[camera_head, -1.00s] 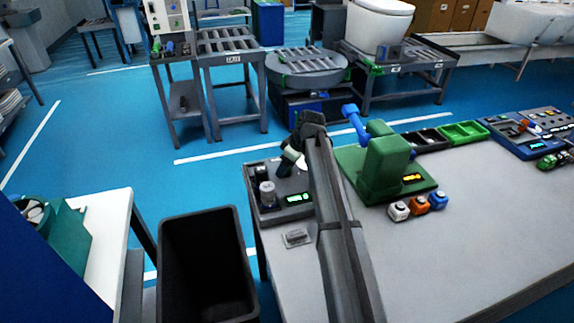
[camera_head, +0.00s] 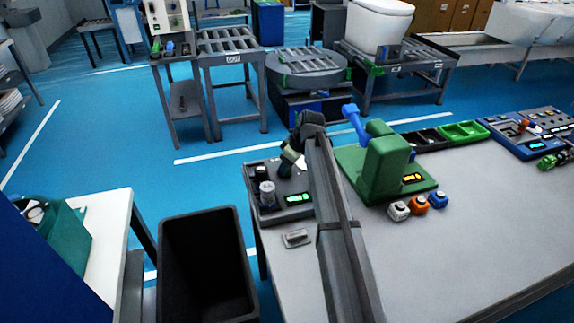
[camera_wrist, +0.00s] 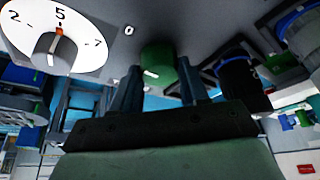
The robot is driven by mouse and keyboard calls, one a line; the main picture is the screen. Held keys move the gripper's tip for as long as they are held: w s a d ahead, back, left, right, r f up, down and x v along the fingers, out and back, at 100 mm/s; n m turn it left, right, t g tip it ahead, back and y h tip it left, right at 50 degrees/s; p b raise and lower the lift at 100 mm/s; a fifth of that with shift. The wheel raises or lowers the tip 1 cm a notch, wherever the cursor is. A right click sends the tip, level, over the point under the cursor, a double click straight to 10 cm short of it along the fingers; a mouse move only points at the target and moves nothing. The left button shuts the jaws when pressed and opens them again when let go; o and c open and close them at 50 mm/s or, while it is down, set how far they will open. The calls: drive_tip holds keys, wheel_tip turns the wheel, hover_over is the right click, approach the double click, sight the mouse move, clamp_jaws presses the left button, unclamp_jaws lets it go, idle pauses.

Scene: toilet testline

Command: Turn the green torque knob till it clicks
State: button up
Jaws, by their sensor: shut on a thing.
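The green torque knob (camera_wrist: 157,62) shows in the wrist view, with a white pointer mark on its face. The two fingers of my gripper (camera_wrist: 160,82) stand on either side of it, shut on it.
A black cylinder with a blue ring (camera_wrist: 238,75) is close to the right finger in the wrist view. A green fixture (camera_head: 385,165) with a blue lever (camera_head: 354,122) stands right of my arm. A black bin (camera_head: 207,265) stands left of the bench. The bench's front right is clear.

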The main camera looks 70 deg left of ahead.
drive_tip(key=m+t, duration=0.1)
drive_tip(key=m, duration=0.2)
drive_tip(key=shift+s+d+y, duration=0.1)
drive_tip(key=shift+y, duration=0.3)
drive_tip(key=m+t, duration=0.1)
drive_tip(key=m, duration=0.3)
drive_tip(key=shift+s+y, duration=0.1)
drive_tip(key=shift+y, duration=0.2)
drive_tip(key=m+t, duration=0.1)
drive_tip(key=m, duration=0.2)
drive_tip(key=m+t, duration=0.1)
drive_tip(key=m, duration=0.2)
drive_tip(key=shift+s+t, duration=0.15)
drive_tip(key=shift+t, duration=0.25)
drive_tip(key=shift+m, duration=0.3)
drive_tip(key=o, duration=1)
drive_tip(key=shift+o, duration=0.2)
